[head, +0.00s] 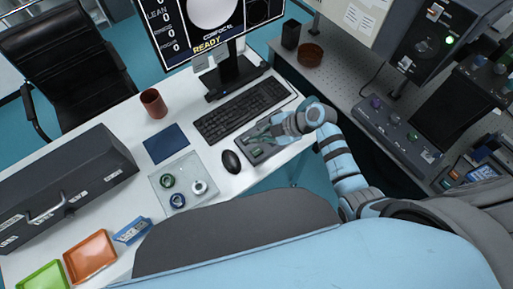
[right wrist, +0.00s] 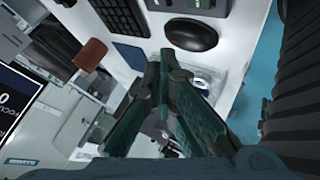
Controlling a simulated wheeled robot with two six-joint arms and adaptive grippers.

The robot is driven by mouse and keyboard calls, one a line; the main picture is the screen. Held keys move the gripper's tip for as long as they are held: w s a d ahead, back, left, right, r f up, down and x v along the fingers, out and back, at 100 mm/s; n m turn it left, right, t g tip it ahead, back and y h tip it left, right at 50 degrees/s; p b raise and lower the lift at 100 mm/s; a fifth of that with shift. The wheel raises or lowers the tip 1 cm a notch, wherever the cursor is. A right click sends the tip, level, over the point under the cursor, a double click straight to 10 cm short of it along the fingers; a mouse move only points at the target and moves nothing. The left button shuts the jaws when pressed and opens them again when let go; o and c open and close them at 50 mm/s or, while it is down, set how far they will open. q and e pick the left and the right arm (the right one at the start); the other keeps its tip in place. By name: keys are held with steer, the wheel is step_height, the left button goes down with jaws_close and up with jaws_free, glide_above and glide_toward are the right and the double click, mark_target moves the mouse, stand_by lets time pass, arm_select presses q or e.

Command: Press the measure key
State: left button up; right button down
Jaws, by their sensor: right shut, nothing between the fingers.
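The key box, a small dark grey pad (head: 258,157), lies on the white desk right of the mouse. My fingers hide part of the pad. My left gripper is not in view.
The black mouse (head: 231,162) and keyboard (head: 241,110) are close by. The monitor (head: 203,24) reads READY. A glass tray (head: 161,180) holding small round parts, a blue mat (head: 166,143) and a brown cup (head: 153,103) stand further left. An instrument bench (head: 346,85) is at right.

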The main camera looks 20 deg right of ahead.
steer(key=shift+w+a+r+n, duration=0.1)
steer(key=shift+a+r+n, duration=0.2)
steer(key=shift+r+n, duration=0.35)
steer(key=shift+r, duration=0.15)
steer(key=b, duration=0.6)
glide_above(257, 153)
step_height(257, 153, down, 8)
steer(key=shift+w+f+b, duration=0.1)
steer(key=shift+f+b, duration=0.4)
stand_by(0.3)
steer(key=shift+f+b, duration=0.4)
steer(key=shift+b, duration=0.05)
